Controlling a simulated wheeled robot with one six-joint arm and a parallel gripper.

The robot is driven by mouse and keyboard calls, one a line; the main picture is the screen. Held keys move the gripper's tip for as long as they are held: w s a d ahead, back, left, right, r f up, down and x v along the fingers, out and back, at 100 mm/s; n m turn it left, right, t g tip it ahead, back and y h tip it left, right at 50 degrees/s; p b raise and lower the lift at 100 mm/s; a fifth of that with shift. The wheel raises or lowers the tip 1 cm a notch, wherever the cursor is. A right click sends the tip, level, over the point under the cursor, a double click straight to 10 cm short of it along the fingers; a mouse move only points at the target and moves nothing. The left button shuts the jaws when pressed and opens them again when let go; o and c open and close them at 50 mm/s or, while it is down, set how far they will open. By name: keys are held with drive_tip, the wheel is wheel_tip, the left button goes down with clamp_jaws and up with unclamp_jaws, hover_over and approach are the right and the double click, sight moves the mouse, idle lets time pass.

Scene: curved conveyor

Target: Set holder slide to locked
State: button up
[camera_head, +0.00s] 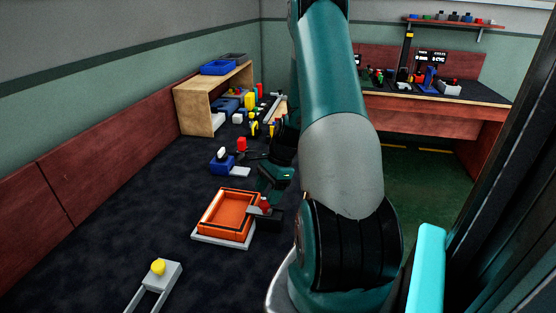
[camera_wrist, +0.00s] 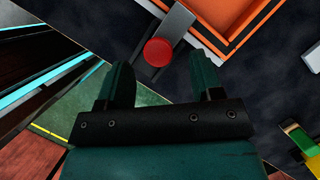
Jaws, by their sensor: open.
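The slide beside the orange tray is a grey bar (camera_wrist: 177,26) with a round red knob (camera_wrist: 158,52), seen in the wrist view. In the head view the red knob (camera_head: 265,203) sits at the right side of the orange tray (camera_head: 207,222), over a dark block (camera_head: 268,222). My gripper (camera_wrist: 161,72) is open and empty. In the wrist view the knob lies just past the fingertips, between their lines, with no visible contact. In the head view my gripper (camera_head: 272,178) is behind the tray, partly dark. No lock marking is readable.
A grey fixture with a yellow knob (camera_head: 158,267) stands at the front left. A blue block (camera_head: 222,164) and another red-topped part (camera_head: 242,144) are behind the tray. A wooden shelf (camera_head: 197,105) stands at the back. Dark surface left of the tray is clear.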

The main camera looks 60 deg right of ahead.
drive_tip(key=v, duration=1.4)
drive_tip(key=shift+r, duration=0.1)
drive_tip(key=w+a+r+n, duration=0.25)
drive_tip(key=a+n, duration=0.25)
drive_tip(key=a, duration=0.3)
drive_tip(key=w+a+r+n+g, duration=0.1)
drive_tip(key=w+a+r+n, duration=0.15)
drive_tip(key=a+n, duration=0.45)
drive_tip(key=w+a+r+n, duration=0.1)
drive_tip(key=a+r+n, duration=0.2)
drive_tip(key=a, duration=0.7)
drive_tip(key=s+a+r+n, duration=0.1)
drive_tip(key=s+a+n, duration=0.6)
drive_tip(key=a, duration=0.2)
drive_tip(key=s+a+r+n+g, duration=0.1)
drive_tip(key=s+a+n, duration=0.6)
drive_tip(key=a, duration=0.3)
drive_tip(key=shift+r+n, duration=0.25)
drive_tip(key=shift+n, duration=0.55)
drive_tip(key=shift+w, duration=0.1)
drive_tip(key=shift+c, duration=0.4)
